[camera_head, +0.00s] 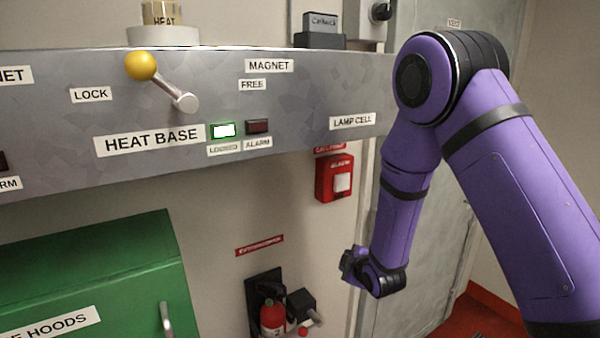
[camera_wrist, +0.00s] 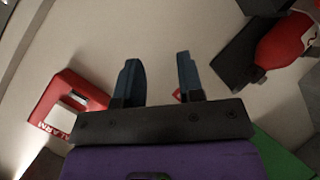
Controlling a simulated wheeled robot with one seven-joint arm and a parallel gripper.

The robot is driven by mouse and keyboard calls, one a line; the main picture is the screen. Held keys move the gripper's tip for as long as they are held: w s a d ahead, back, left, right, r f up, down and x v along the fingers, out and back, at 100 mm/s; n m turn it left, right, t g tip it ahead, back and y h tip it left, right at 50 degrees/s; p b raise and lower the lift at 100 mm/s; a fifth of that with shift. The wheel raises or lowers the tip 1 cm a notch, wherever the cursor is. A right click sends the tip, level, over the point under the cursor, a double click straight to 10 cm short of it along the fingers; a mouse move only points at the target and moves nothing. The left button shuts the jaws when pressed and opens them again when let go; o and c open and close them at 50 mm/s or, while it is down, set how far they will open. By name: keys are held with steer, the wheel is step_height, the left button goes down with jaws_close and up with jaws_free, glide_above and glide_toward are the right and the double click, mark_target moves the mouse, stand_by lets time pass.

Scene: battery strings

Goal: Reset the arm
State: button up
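My purple arm hangs bent at the right of the head view, its forearm pointing down. My gripper (camera_wrist: 157,80) shows in the wrist view with its two dark fingers apart and nothing between them. In the head view my gripper (camera_head: 350,268) is small and dark, in front of the pale wall and to the right of the fire extinguisher. It appears clear of everything around it.
A grey panel carries a yellow-knobbed lever (camera_head: 141,66) tilted toward LOCK and a lit LOCKED lamp (camera_head: 223,130). A red alarm box (camera_head: 335,178) and fire extinguisher (camera_head: 272,317) are on the wall. A green hood cabinet (camera_head: 100,265) stands lower left.

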steer(key=s+d+r+m+g+h, duration=0.1)
steer(key=s+d+r+m, duration=0.25)
steer(key=r, duration=0.45)
steer(key=s+d+r+m+g, duration=0.1)
steer(key=s+d+r+m, duration=0.1)
steer(key=s+d+r, duration=0.35)
steer(key=s+d+r+m+g+h, duration=0.1)
steer(key=s+d+r+m, duration=0.15)
steer(key=r, duration=0.65)
steer(key=s+d+r+m+g, duration=0.1)
steer(key=s+d+r+m, duration=0.1)
steer(key=s, duration=1)
steer(key=s+d+r+m+g+h, duration=0.1)
steer(key=s+r+m, duration=0.4)
steer(key=s, duration=0.8)
step_height(320, 180, up, 2)
steer(key=d+g, duration=0.1)
steer(key=d, duration=0.1)
steer(key=shift+d+g, duration=0.3)
steer(key=shift+r, duration=0.1)
